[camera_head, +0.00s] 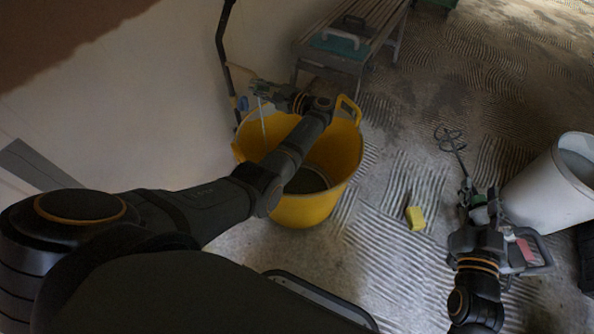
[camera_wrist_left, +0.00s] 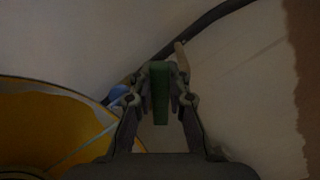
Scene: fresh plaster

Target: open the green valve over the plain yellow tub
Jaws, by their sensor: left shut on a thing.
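The green valve (camera_wrist_left: 160,95) shows upright between the fingers of my left gripper (camera_wrist_left: 160,100) in the left wrist view. My left gripper is shut on it. In the head view, my left gripper (camera_head: 264,90) reaches over the far left rim of the plain yellow tub (camera_head: 300,208). A thin pale streak, which looks like running water, drops below it into the tub. The tub (camera_wrist_left: 45,105) also shows at the left in the wrist view. My right gripper (camera_head: 481,208) is at the lower right of the head view; its finger opening is unclear.
A mixing paddle (camera_head: 450,140) is just beyond my right gripper. A bench (camera_head: 374,35) with tools stands behind the tub. A dark hose (camera_head: 223,45) runs along the wall.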

